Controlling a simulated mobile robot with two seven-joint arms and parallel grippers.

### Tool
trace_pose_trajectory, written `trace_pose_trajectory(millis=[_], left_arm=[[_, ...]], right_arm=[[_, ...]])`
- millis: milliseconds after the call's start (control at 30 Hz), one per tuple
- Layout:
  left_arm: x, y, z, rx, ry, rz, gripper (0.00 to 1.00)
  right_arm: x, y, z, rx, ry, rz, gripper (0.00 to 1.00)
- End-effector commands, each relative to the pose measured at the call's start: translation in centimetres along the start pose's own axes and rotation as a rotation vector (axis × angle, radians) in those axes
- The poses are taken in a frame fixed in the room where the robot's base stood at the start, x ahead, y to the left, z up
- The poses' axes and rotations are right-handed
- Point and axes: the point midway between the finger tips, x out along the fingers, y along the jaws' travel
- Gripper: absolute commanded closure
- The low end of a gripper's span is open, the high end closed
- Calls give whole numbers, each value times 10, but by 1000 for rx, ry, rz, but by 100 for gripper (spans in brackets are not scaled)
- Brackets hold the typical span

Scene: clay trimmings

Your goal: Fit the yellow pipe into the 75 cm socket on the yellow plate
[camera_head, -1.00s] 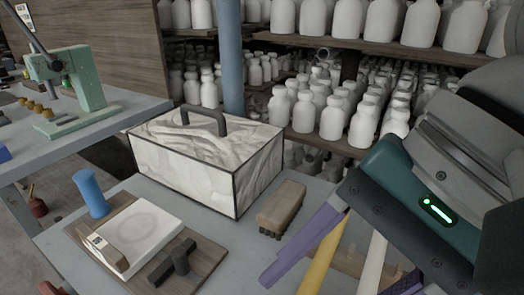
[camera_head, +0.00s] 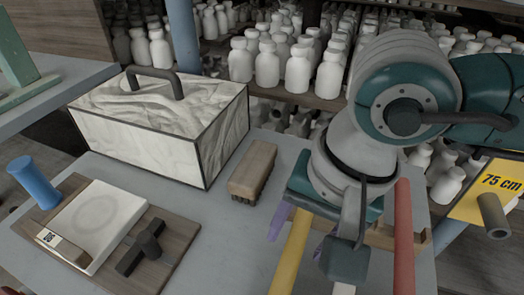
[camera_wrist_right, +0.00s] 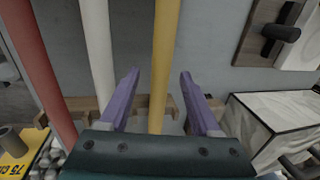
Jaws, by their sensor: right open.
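The yellow pipe (camera_head: 292,250) stands slanted at the front of the table in the head view. In the right wrist view the yellow pipe (camera_wrist_right: 165,60) runs between the two purple fingers of my right gripper (camera_wrist_right: 158,78), which is open with gaps on both sides. The plate also shows at the lower left of the wrist view (camera_wrist_right: 14,167). My left gripper is out of view.
A red pipe (camera_head: 403,235) and a white pipe (camera_wrist_right: 98,50) stand beside the yellow one, at a wooden rack (camera_head: 413,239). A brush (camera_head: 253,170), a marbled box (camera_head: 150,130) and a board with a blue cylinder (camera_head: 35,182) lie left. Bottle shelves stand behind.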

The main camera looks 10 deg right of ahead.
Motion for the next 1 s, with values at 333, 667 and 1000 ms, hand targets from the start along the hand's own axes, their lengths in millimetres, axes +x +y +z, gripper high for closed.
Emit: trace_pose_trajectory(millis=[333,667,1000], left_arm=[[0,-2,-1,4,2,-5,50],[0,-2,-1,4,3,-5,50],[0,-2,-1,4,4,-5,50]], right_arm=[[2,0,0,0,-1,0,47],[2,0,0,0,-1,0,84],[2,0,0,1,-1,-1,100]])
